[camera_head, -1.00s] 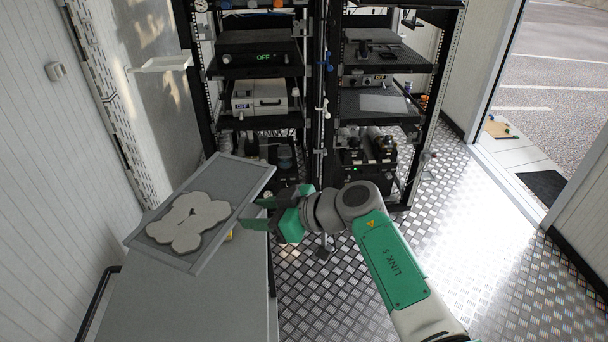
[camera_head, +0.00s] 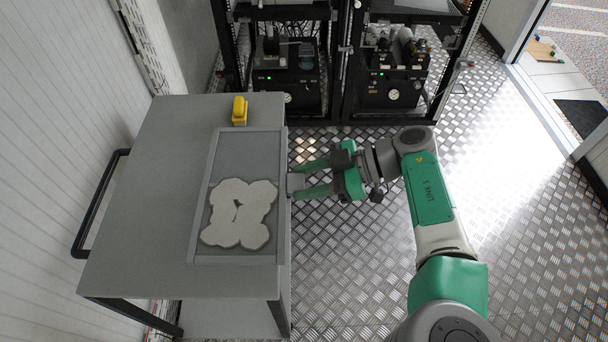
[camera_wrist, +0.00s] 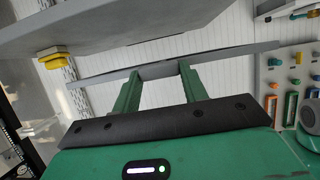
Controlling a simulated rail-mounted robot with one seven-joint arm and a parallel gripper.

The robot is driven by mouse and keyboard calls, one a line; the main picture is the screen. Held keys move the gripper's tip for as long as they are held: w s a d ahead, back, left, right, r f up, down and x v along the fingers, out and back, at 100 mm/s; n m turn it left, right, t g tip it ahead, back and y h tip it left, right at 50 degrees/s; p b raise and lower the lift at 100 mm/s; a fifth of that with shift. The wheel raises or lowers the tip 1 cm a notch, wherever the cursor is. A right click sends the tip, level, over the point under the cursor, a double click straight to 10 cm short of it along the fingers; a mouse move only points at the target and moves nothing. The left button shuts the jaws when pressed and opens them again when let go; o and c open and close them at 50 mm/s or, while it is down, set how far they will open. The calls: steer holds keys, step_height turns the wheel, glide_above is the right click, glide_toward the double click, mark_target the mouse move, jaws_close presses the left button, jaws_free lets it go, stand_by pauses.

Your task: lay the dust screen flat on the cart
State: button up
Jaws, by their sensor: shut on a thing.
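The dust screen (camera_head: 250,152) is a grey framed panel with a pale, lumpy patch of dust (camera_head: 238,214) on its nearer half. In the head view it lies over the right side of the grey cart (camera_head: 158,160). My gripper (camera_head: 303,180) is shut on the screen's right edge. In the wrist view the screen (camera_wrist: 225,54) shows nearly edge-on at my gripper (camera_wrist: 158,72). A gap separates it from the cart top (camera_wrist: 130,24), so it is held above the cart, roughly level. The screen's underside is hidden in the head view.
A yellow object (camera_head: 239,110) sits on the cart just beyond the screen's far end. The cart's left side is clear, with a black handle (camera_head: 98,205) at its edge. Equipment racks (camera_head: 340,60) stand behind. Open metal floor (camera_head: 350,260) lies to the right.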

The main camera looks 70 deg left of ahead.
step_height(320, 180, down, 9)
steer(key=b, duration=0.4)
steer(key=shift+f, duration=0.2)
steer(key=o, duration=1.3)
steer(key=shift+c, duration=0.2)
steer(key=w+d, duration=0.2)
steer(key=w, duration=0.4)
steer(key=shift+w+d, duration=0.15)
steer(key=shift+w, duration=0.1)
